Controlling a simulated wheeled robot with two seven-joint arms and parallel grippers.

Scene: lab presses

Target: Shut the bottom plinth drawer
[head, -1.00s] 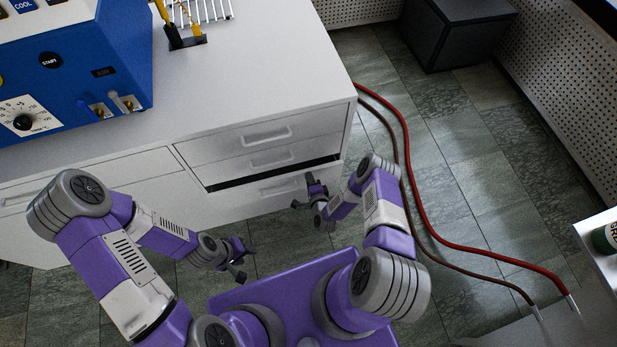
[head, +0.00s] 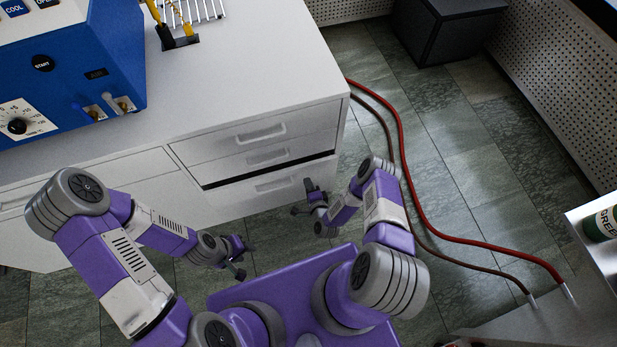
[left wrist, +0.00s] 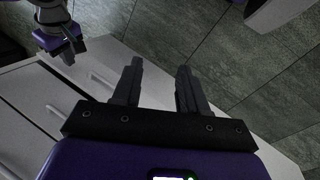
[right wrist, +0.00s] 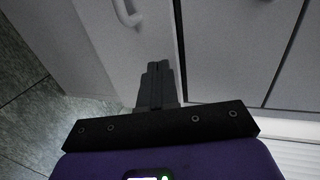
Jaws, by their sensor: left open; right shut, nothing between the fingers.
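The bottom plinth drawer (head: 240,194) is the lowest of three drawers at the right end of the white cabinet. A dark gap runs along its top edge, so it seems to stand out a little. Its handle (head: 276,184) is bare. My right gripper (head: 297,211) is shut and empty, just in front of the right part of the drawer front; it also shows in the right wrist view (right wrist: 157,66), near pale fronts and a handle. I cannot tell whether it touches. My left gripper (head: 245,261) is open and empty, lower left of the drawer; its fingers show in the left wrist view (left wrist: 160,68).
The two upper drawers (head: 215,142) look shut. A blue machine (head: 75,75) stands on the cabinet top. Red and brown hoses (head: 421,215) lie on the floor to the right. A dark box (head: 445,30) stands at the back.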

